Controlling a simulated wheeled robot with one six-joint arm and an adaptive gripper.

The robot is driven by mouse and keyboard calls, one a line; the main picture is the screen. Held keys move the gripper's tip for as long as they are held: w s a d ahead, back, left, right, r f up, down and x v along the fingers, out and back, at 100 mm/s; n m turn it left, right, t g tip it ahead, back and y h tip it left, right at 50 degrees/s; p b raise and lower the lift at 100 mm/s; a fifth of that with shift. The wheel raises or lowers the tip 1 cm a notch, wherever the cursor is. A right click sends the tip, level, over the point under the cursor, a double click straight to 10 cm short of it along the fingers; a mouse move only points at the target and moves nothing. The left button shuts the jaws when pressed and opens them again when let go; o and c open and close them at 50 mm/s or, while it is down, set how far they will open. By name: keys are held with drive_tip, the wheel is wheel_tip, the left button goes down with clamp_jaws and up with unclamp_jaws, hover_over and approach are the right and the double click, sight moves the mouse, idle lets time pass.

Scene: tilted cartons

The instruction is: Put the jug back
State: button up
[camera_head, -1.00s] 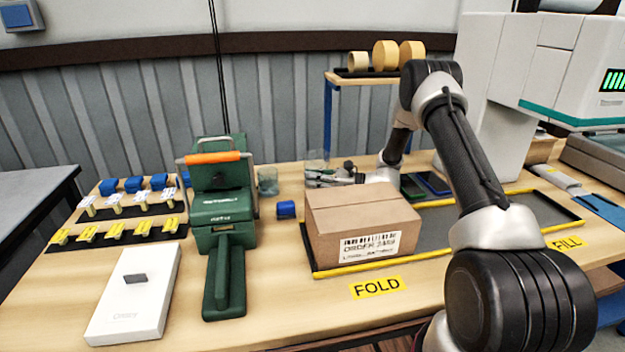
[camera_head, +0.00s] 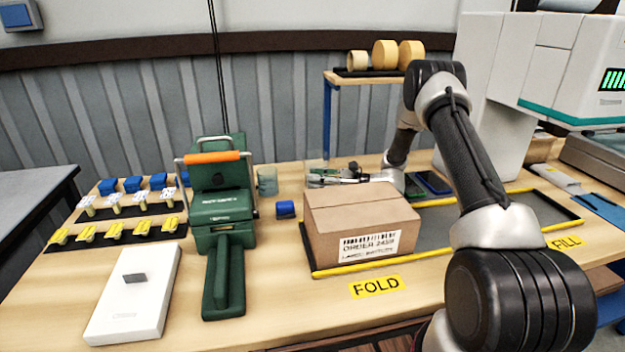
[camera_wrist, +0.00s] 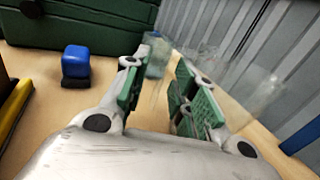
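A clear, see-through vessel that looks like the jug (camera_head: 316,166) stands on the bench behind my gripper, partly hidden by it. In the wrist view, the clear jug (camera_wrist: 252,92) is blurred and lies right of the fingers, outside the gap. My gripper (camera_head: 312,178) reaches left, low over the bench behind the carton. In the wrist view, my gripper (camera_wrist: 158,92) has its green pads apart with nothing held between them. A small clear tumbler (camera_head: 267,181) stands further left by the green press; it also shows beyond the fingertips (camera_wrist: 156,58).
A closed carton (camera_head: 362,222) sits on the FOLD end of the yellow-edged mat (camera_head: 450,232), in front of my gripper. The green press (camera_head: 222,205) and a small blue block (camera_head: 285,209) stand left. A shelf with tape rolls (camera_head: 385,56) is behind.

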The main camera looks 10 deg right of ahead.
drive_tip(key=v, duration=1)
drive_tip(key=shift+d, duration=0.2)
drive_tip(key=shift+d, duration=0.1)
